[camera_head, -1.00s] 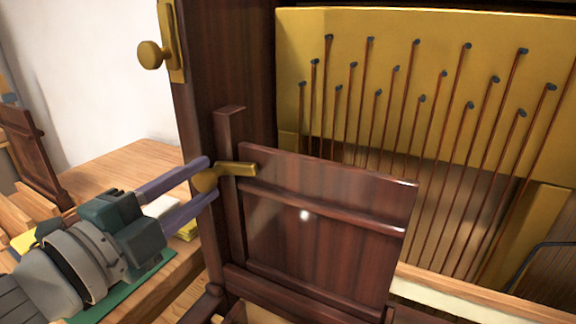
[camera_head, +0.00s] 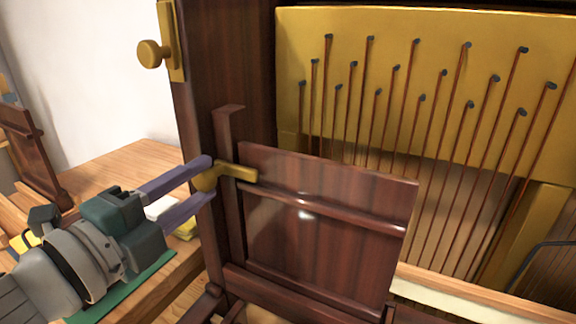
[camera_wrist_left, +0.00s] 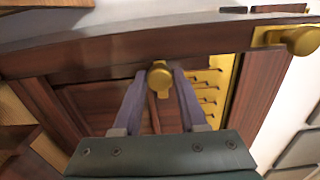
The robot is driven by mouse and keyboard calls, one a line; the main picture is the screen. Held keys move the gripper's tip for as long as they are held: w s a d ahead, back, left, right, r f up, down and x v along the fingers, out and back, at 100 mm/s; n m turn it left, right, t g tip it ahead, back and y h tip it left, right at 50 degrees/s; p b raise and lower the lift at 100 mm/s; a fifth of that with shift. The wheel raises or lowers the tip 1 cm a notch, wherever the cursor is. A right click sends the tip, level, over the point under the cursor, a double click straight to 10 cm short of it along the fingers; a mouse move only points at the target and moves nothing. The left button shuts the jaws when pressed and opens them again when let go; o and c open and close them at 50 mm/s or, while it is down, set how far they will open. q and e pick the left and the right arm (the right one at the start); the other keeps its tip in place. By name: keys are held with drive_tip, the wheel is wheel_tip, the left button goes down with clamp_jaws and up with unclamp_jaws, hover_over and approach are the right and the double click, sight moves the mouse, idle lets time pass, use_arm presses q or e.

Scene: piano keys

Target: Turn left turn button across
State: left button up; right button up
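The brass turn button (camera_head: 238,172) sits on the dark wooden post at the left edge of the panel (camera_head: 325,210). Its arm points right, tilted slightly downward, and overlaps the panel's upper left corner. My left gripper (camera_head: 210,179) comes in from the left with its two purple fingers on either side of the button's round knob. The left wrist view shows the knob (camera_wrist_left: 159,76) between the fingertips, which appear to touch both its sides. My right gripper is not in view.
Another brass knob on a plate (camera_head: 150,54) is higher on the dark side frame (camera_head: 225,70). Behind the panel are copper strings and a gold plate (camera_head: 400,30). A wooden table (camera_head: 120,170) stands at left. A black bent rod (camera_head: 540,255) shows at right.

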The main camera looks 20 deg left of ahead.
use_arm(q)
drive_tip(key=o, duration=0.4)
drive_tip(key=shift+s, duration=0.1)
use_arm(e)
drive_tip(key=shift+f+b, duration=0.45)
use_arm(q)
drive_tip(key=s, duration=0.9)
drive_tip(key=shift+s+a, duration=0.4)
